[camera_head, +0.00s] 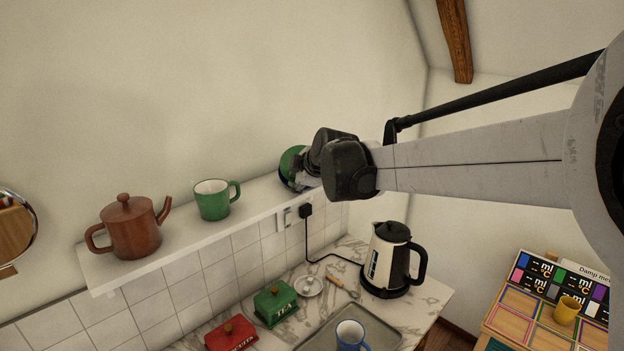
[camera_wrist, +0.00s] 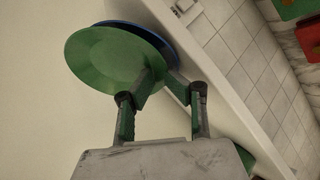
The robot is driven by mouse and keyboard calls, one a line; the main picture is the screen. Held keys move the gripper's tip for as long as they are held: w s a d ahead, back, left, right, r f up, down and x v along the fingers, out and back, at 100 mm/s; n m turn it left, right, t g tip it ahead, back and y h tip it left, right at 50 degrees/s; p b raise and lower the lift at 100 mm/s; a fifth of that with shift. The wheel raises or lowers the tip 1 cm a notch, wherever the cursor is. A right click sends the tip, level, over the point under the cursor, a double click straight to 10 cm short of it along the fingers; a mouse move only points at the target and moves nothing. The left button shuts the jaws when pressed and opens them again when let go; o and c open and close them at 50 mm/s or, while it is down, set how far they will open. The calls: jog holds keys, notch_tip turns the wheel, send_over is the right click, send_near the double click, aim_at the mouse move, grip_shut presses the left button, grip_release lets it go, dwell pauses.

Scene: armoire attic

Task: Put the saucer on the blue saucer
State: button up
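A green saucer (camera_wrist: 95,58) fills the upper left of the wrist view. It also shows tilted beside my arm in the head view (camera_head: 289,161). My gripper (camera_wrist: 163,80) has its fingers on either side of the saucer's near rim and looks shut on it. The blue saucer (camera_wrist: 152,32) is behind the green one, mostly covered, with a dark blue rim showing at its upper right. A sliver of blue shows below the green saucer in the head view. My wrist hides the fingers there, and I cannot tell whether the saucers touch.
The white shelf (camera_head: 170,240) also holds a brown teapot (camera_head: 131,228) and a green mug (camera_head: 212,201) to the left. Below on the marble counter are a kettle (camera_head: 386,262), a green box (camera_head: 275,304), a red box (camera_head: 231,336) and a blue mug (camera_head: 350,336).

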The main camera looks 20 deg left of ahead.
jog(key=b+v, duration=0.2)
jog(key=v, duration=0.9)
jog(key=s+d+m+h, duration=0.2)
jog(key=s+d+m, duration=0.3)
jog(key=d, duration=0.8)
jog(key=s+d+f+m+h, duration=0.1)
jog(key=s+d+f+m, duration=0.4)
jog(key=s+d, duration=0.3)
jog(key=s+d+f+m+h, duration=0.2)
jog(key=s+d+f+m, duration=0.3)
jog(key=s+d, duration=0.3)
jog(key=s+d+f+m+h, duration=0.2)
jog(key=s+d+f+m, duration=0.3)
jog(key=d, duration=0.6)
jog(key=s+m, duration=0.2)
jog(key=s, duration=0.1)
jog(key=shift+d+f, duration=0.2)
jog(key=shift+d, duration=0.2)
jog(key=shift+s+f, duration=0.1)
notch_tip(320, 180, down, 10)
jog(key=b, duration=1)
jog(key=shift+f, duration=0.2)
